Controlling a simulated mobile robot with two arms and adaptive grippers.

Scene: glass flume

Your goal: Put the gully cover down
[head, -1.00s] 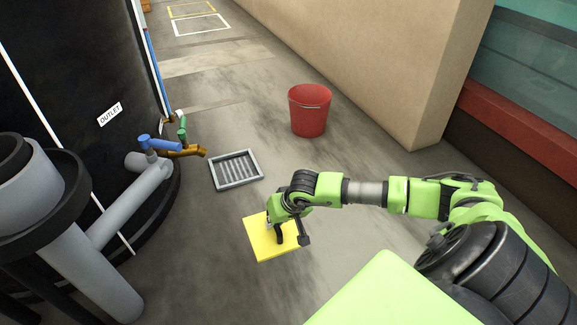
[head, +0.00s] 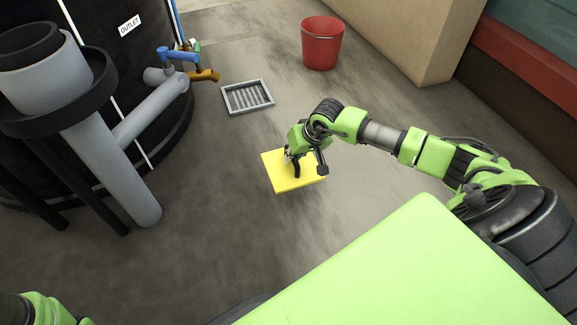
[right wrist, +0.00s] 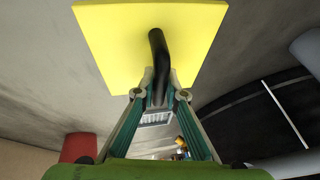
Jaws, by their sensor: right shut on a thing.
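The gully cover is a flat yellow square plate (head: 309,172) with a black handle on top. My right gripper (head: 296,158) is shut on that handle, and the plate hangs roughly level below it. How high the plate is above the floor I cannot tell. In the right wrist view the cover (right wrist: 110,45) fills the upper middle, its black handle (right wrist: 158,50) running down between the fingertips (right wrist: 161,92). The gully, a grey-framed grated square in the floor (head: 248,97), lies uncovered beyond and left of the cover. My left gripper is out of the picture.
A red bucket (head: 322,45) stands beyond the gully to the right, near a beige wall (head: 410,35). A black tank (head: 125,60) with grey pipes (head: 125,175) and a brown tap (head: 203,76) stands at the left. The grey floor around the cover is clear.

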